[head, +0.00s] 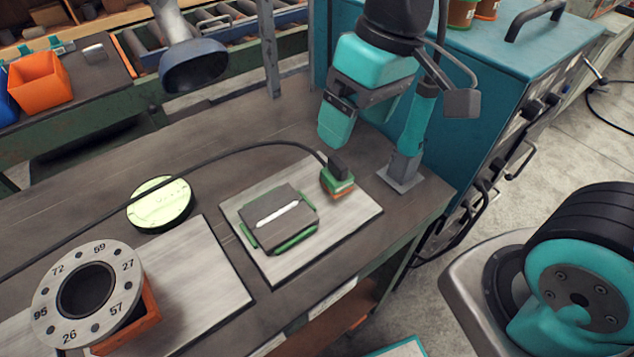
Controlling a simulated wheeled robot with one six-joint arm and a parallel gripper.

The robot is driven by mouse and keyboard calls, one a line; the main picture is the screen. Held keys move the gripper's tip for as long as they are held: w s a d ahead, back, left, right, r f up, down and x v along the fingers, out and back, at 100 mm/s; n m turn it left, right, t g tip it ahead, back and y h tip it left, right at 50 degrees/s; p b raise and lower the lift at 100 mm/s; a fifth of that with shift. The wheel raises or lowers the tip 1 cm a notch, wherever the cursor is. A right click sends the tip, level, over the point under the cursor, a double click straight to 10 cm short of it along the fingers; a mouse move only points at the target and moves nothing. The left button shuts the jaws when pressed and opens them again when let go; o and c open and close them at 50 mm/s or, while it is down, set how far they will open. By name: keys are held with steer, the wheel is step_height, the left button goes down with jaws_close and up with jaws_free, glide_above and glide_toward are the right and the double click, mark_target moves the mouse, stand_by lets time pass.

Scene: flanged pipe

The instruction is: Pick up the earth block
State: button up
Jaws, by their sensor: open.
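A small green block with an orange-brown lower edge (338,184) sits near the far right corner of a light metal plate (355,220) on the bench. A black cable runs into its top, so I take it to be the earth block. My gripper (363,122) hangs above and beyond the block, slightly right of it. Its teal fingers are apart, nothing shows between them, and it is not touching the block. The far finger is partly hidden by the near one and the grey linkage.
A dark pad with green edges (282,219) lies on the same plate. A teal post on a grey foot (403,170) stands close right of my gripper. The black cable (220,158) crosses the bench. A numbered flange (121,262) and pale green disc (160,203) lie left.

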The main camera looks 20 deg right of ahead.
mark_target(337, 172)
steer(key=w+d+f+m+h, duration=0.25)
steer(key=w+f, duration=0.35)
steer(key=w, duration=0.5)
steer(key=f, duration=0.7)
steer(key=d+f, duration=0.1)
steer(key=f, duration=0.3)
steer(key=shift+f, duration=0.1)
steer(key=shift+a+f+p, duration=0.15)
steer(key=shift+f+p, duration=0.25)
steer(key=shift+f, duration=1.2)
steer(key=shift+a+f+p, duration=0.1)
steer(key=shift+f+p, duration=0.25)
steer(key=shift+f, duration=1.2)
steer(key=c, duration=1.4)
steer(key=shift+w, duration=0.1)
steer(key=shift+c, duration=0.2)
steer(key=shift+r, duration=0.2)
